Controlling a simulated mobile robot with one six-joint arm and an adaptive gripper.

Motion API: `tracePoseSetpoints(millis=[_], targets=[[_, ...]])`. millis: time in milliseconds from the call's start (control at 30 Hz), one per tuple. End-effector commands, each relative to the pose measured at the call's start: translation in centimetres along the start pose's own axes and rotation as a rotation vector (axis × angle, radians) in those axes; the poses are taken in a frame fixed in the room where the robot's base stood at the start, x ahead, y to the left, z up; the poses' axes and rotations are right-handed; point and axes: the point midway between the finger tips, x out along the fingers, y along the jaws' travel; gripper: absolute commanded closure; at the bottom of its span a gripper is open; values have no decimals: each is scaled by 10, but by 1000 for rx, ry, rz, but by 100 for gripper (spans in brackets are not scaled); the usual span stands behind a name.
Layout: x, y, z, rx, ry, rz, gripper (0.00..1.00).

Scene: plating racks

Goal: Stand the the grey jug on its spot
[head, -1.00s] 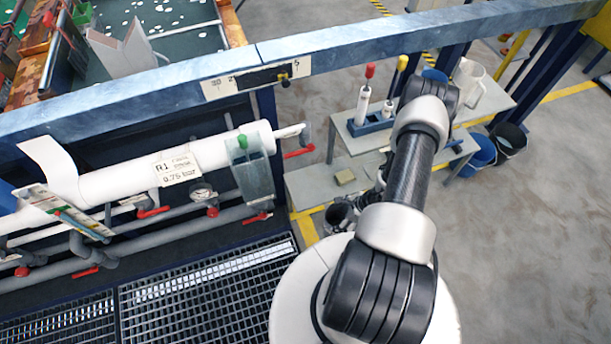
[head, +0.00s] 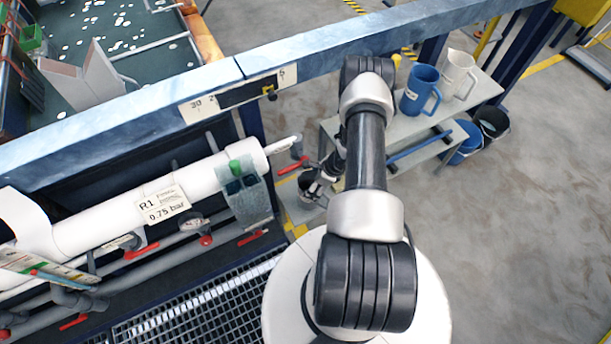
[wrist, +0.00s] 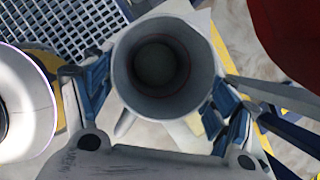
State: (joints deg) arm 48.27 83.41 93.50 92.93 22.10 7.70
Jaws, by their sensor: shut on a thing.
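The grey jug (wrist: 160,98) fills the middle of the wrist view, seen from above into its open mouth. It looks roughly upright, with a pale handle-like part at its lower left. My gripper (wrist: 158,90) is shut on it, with blue-padded fingers at its left and right sides. In the head view the jug (head: 306,183) is small and partly hidden by my gripper (head: 326,178), low beside the bench. Its base is hidden, so I cannot tell whether it touches anything. I cannot make out its marked spot.
A blue jug (head: 419,88) and a white jug (head: 457,72) stand on the grey bench (head: 400,128). Two buckets stand on the floor at its right. A white pipe (head: 110,205) with red levers lies left of my gripper. A blue rail (head: 330,48) crosses behind.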

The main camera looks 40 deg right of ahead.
Motion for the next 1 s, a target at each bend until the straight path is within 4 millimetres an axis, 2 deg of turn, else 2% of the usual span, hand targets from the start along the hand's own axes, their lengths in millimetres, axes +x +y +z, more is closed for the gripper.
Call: tracePoseSetpoints(millis=[100, 267, 533, 633, 1000], targets=[[5, -11, 9, -1, -1, -1, 68], [7, -18, 16, 0, -1, -1, 68], [18, -44, 40, -2, 0, -1, 68], [30, -42, 33, 3, 1, 1, 68], [32, -42, 32, 3, 0, 0, 68]])
